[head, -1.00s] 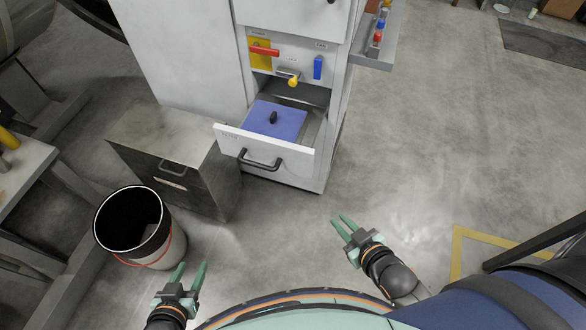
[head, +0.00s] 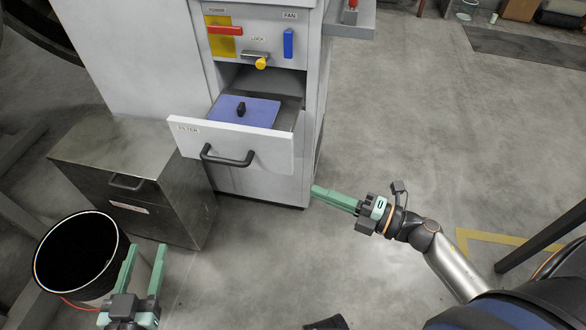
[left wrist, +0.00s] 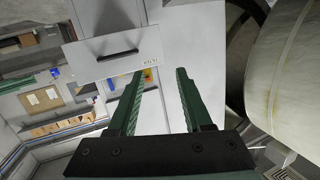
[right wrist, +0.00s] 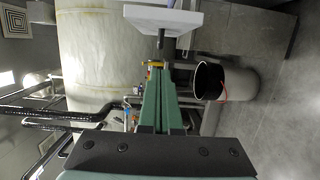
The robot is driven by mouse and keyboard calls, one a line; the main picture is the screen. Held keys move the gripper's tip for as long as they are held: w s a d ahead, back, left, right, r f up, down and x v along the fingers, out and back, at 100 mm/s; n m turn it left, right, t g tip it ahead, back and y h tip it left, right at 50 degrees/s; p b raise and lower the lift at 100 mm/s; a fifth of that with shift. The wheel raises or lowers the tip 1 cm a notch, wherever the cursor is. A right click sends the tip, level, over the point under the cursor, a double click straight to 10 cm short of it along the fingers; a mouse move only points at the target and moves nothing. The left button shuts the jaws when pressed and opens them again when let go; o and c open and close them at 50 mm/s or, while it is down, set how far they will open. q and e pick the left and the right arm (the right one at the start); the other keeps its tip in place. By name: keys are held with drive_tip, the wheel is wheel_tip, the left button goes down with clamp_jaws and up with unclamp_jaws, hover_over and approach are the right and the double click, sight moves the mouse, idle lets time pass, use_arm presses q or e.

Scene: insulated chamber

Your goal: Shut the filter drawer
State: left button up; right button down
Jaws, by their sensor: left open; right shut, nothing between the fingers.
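The filter drawer (head: 275,148) stands pulled out of the white cabinet, with a black bar handle (head: 228,160) on its front. A blue filter (head: 258,111) with a black knob lies inside. My right gripper (head: 316,190) is shut and empty, pointing left, apart from the drawer's right end. In the right wrist view, the white panel (right wrist: 163,17) ahead of its fingertips looks like the drawer front. My left gripper (head: 145,248) is open and empty, below and left of the drawer. The left wrist view also shows a drawer front (left wrist: 88,62) with a dark handle beyond its fingers.
Above the drawer are a red power handle (head: 224,30), a yellow-knobbed lock lever (head: 261,63) and a blue fan switch (head: 288,43). A metal box (head: 95,160) stands left of the drawer, with a black-lined bucket (head: 75,258) in front. The floor at right is mostly clear.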

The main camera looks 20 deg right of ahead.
drive_tip(key=w+a, duration=0.1)
drive_tip(key=w, duration=0.2)
drive_tip(key=w+a+b, duration=0.1)
drive_tip(key=w, duration=0.2)
drive_tip(key=w+a, duration=0.1)
drive_tip(key=w, duration=0.2)
drive_tip(key=shift+a, duration=0.25)
use_arm(q)
wheel_tip(320, 180, up, 8)
drive_tip(key=m+t+h, duration=0.1)
drive_tip(key=t, duration=0.2)
drive_tip(key=shift+w+d+f+m+h, duration=0.15)
drive_tip(key=shift+w+f+m+h, duration=0.05)
drive_tip(key=shift+w+m+h, duration=0.1)
use_arm(e)
drive_tip(key=shift+w+d, duration=0.15)
drive_tip(key=shift+w, duration=0.05)
